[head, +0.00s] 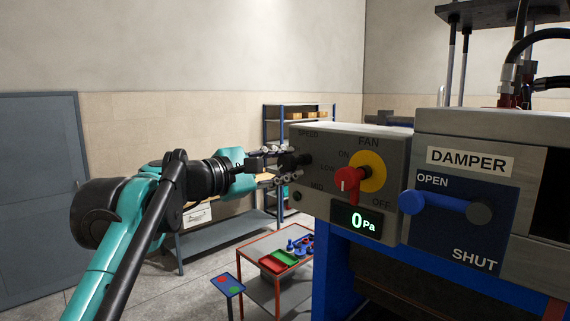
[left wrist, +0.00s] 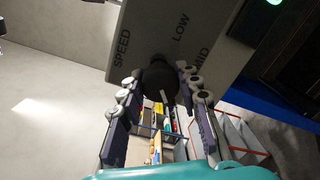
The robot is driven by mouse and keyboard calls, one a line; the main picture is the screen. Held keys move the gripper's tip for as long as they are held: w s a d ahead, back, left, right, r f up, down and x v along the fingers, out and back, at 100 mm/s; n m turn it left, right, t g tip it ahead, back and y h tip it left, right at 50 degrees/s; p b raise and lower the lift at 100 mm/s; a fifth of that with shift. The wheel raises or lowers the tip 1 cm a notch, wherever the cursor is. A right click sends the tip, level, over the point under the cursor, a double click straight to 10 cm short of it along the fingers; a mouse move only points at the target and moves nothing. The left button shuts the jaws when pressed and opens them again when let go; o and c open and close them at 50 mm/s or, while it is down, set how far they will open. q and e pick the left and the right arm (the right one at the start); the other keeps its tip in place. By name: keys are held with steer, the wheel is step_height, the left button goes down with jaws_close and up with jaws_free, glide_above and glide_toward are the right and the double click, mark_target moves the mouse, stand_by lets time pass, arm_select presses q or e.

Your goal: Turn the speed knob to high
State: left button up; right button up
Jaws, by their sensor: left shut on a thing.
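The speed knob (head: 302,160) is a round black knob on the left part of the grey control panel (head: 321,206), near the word SPEED. My left gripper (head: 286,163) reaches it from the left and is shut on it. In the left wrist view, the black knob (left wrist: 160,76) sits between the two fingers of my left gripper (left wrist: 157,84). A short white mark shows on the knob, but which label it points to I cannot tell. SPEED, LOW and MID are readable around it; a HIGH label is not visible. My right gripper is out of view.
To the right are a red fan switch (head: 347,182) on a yellow disc, a display (head: 357,221) reading 0 Pa, and a blue damper lever (head: 437,203). A red-framed table (head: 252,257) stands below. Shelves (head: 296,110) are behind. Open floor lies at lower left.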

arm_select(q)
steer(key=o, duration=1.2)
steer(key=shift+c, duration=0.2)
steer(key=shift+s+a, duration=0.3)
steer(key=shift+a, duration=0.15)
steer(key=v, duration=1.1)
steer(key=shift+s+d, duration=0.1)
steer(key=shift+f, duration=0.1)
